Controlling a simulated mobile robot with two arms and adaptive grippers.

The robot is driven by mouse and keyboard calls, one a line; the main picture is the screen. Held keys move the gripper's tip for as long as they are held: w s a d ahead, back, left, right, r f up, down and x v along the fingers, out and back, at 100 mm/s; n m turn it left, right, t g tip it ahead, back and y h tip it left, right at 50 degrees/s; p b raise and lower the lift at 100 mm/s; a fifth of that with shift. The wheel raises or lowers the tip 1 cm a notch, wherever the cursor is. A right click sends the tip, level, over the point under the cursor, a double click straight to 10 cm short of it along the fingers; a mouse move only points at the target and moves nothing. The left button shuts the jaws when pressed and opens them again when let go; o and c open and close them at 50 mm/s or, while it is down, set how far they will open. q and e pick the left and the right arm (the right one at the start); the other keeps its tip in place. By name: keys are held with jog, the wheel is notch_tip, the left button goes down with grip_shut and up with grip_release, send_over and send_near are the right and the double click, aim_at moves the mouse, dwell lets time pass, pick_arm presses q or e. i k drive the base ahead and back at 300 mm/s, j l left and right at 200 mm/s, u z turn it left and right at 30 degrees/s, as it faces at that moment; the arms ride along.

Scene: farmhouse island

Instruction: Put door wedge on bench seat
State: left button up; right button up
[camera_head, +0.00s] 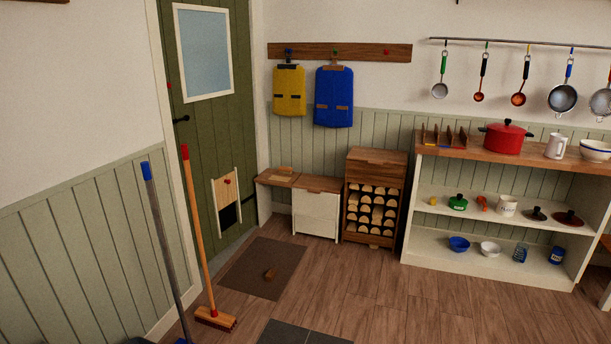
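A small wooden item (285,170) rests on the left part of the seat. Neither of my grippers is in view.
A broom (200,240) and a grey-handled tool (163,235) lean at the left wall. A log-filled wooden cabinet (375,160) stands right of the bench, then a white shelf unit (490,215) with kitchenware. A second dark mat (300,332) lies nearer. The middle floor is clear.

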aim_at(270, 276)
jog(key=i+u, duration=0.15)
jog(key=i, duration=0.35)
jog(key=i+l+u, duration=0.15)
jog(key=i, duration=0.35)
jog(key=i+l+u, duration=0.15)
jog(key=i, duration=0.35)
jog(key=i+l, duration=0.2)
jog(key=i, duration=0.25)
jog(key=i+l+u, duration=0.1)
jog(key=i, duration=0.35)
jog(key=i+l, duration=0.25)
jog(key=i, duration=0.2)
jog(key=i+l, duration=0.25)
jog(key=i, duration=0.2)
jog(key=j+u, duration=0.05)
